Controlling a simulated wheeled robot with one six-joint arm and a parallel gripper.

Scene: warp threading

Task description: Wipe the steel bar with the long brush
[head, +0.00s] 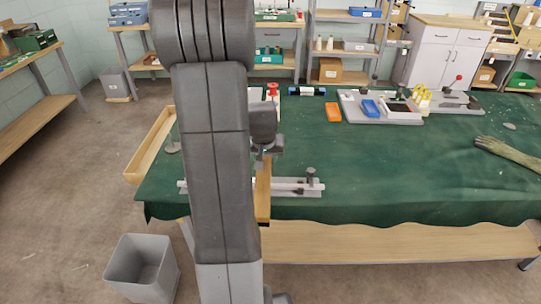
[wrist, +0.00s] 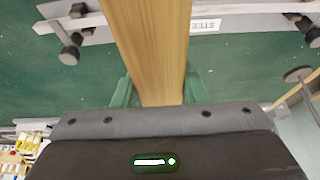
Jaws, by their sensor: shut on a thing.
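The steel bar (head: 292,185) lies left to right in its holder near the table's front edge, with dark knobs at its ends. In the wrist view the bar (wrist: 252,20) runs across the top beside a label reading STEEL. My gripper (head: 263,154) is shut on the wooden long brush (head: 263,192), its green fingers on both sides of the wood (wrist: 155,45). The brush reaches across the bar toward the front edge. Its bristles are not visible, and I cannot tell whether it touches the bar. My arm hides part of the bar's left side.
The green-covered table (head: 400,160) is clear right of the bar. A grey bin (head: 142,268) stands front left.

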